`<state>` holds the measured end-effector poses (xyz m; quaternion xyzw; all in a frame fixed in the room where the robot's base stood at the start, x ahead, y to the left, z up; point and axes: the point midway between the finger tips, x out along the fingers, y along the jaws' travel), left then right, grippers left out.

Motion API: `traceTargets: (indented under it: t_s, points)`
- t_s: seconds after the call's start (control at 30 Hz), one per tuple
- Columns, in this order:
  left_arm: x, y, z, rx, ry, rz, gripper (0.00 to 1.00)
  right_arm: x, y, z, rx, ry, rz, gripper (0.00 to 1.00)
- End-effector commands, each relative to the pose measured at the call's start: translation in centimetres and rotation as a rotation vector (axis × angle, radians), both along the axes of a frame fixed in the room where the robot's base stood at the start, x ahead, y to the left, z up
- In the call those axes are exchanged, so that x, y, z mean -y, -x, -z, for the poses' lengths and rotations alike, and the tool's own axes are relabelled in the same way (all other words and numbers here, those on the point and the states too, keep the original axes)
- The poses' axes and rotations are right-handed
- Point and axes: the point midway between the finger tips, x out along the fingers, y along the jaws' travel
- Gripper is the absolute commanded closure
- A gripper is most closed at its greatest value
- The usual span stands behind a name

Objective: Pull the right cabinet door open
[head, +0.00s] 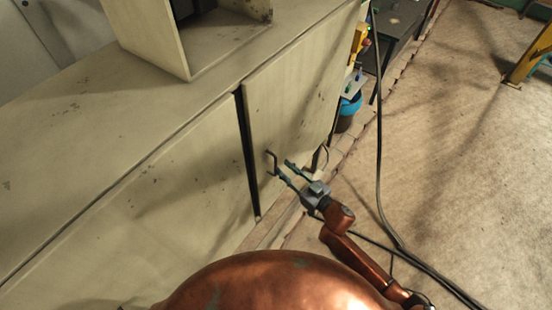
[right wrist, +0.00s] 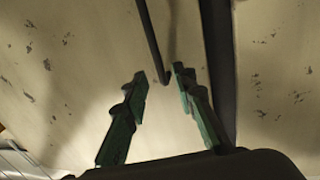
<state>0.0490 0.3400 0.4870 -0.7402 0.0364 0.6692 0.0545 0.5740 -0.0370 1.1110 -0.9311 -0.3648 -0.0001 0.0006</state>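The right cabinet door (head: 292,105) is a worn, cream-coloured panel in the head view. A dark vertical gap runs along its left edge, beside the left door (head: 175,195). Its handle (head: 272,160) is a thin dark bar near that edge; it also shows in the right wrist view (right wrist: 150,40). My right gripper (head: 283,167) is at the handle with its fingers apart. In the right wrist view the bar's end appears between the two green-padded fingertips (right wrist: 160,73), with gaps either side. I cannot tell how deep it sits between them. My left gripper is not in view.
The cabinet top (head: 130,105) carries an open box-like shelf (head: 190,50). A black cable (head: 378,130) hangs and runs along the floor at right. A blue bucket (head: 348,108) stands beyond the door. Open floor (head: 460,160) lies to the right.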

Motion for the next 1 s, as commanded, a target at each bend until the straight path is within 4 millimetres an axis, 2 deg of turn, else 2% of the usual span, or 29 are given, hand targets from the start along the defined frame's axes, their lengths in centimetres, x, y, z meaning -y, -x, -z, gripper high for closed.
traceTargets:
  t_s: [0.1,0.3,0.7,1.0]
  points:
    - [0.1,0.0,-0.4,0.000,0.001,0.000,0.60,-1.5,-1.6,-0.2,0.001,-0.001,0.000,0.75]
    - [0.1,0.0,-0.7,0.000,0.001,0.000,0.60,-3.2,-3.4,-0.1,0.001,-0.002,0.000,0.75]
    - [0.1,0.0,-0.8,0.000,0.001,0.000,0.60,-3.8,-4.1,0.0,0.001,0.001,0.001,0.75]
    - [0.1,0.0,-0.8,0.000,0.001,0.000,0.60,-3.7,-4.1,0.0,0.001,0.001,0.001,0.95]
